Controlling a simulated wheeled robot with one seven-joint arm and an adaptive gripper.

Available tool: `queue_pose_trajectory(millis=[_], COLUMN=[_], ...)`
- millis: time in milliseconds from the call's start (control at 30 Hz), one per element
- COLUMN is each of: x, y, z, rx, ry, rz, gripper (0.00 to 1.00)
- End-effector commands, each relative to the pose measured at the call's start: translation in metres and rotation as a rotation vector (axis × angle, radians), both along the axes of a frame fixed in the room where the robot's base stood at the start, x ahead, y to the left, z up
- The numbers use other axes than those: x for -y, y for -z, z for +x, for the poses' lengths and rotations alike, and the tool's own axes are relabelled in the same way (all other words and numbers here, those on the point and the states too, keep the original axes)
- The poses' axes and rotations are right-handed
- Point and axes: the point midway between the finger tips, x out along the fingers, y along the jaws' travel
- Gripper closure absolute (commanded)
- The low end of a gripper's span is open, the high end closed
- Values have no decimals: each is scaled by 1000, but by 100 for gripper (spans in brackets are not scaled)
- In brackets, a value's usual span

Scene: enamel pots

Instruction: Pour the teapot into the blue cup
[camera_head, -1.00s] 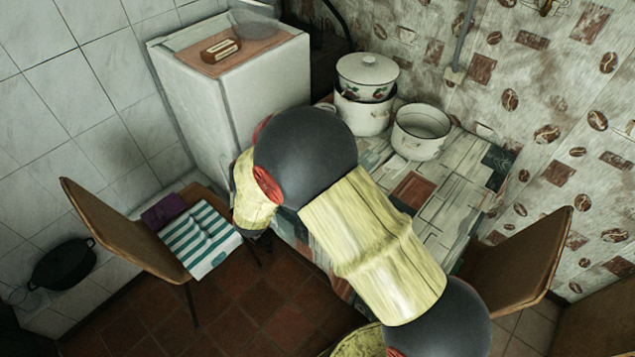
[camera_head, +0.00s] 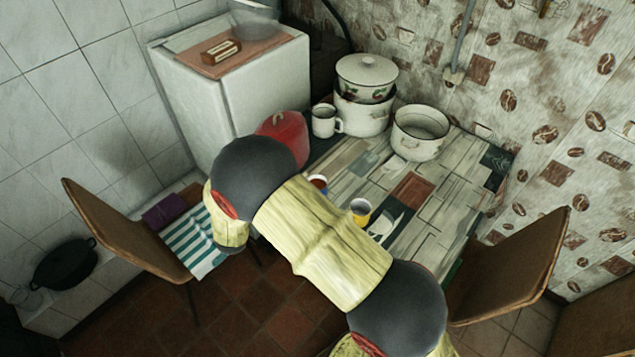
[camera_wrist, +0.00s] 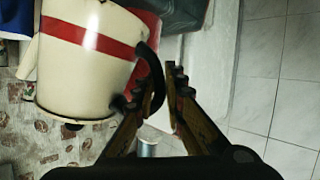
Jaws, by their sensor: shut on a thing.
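In the wrist view the cream teapot (camera_wrist: 88,65) with a red band fills the upper left. My gripper (camera_wrist: 165,82) is shut on its black handle (camera_wrist: 155,65). In the head view my arm hides the teapot and gripper. A small cup with red and blue on it (camera_head: 318,182) shows partly beside my arm on the table; I cannot tell for sure that it is the blue cup. A yellow cup (camera_head: 360,212) stands to its right.
A white mug (camera_head: 324,121), stacked enamel pots (camera_head: 366,78) and an open white pot (camera_head: 420,132) stand at the back of the table. A red container (camera_head: 288,136) is left of the mug. The table's right part (camera_head: 440,190) is mostly clear. Chairs flank the table.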

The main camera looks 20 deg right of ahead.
Motion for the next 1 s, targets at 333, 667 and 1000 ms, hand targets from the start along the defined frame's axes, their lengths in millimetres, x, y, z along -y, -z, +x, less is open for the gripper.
queue_pose_trajectory(millis=[333,667,1000], x=[-15,-20,-21], y=[32,51,23], z=[2,2,2], rx=[-6,-11,-10], ry=[-6,-8,-8], rz=[-150,-253,-263], gripper=[100,100,100])
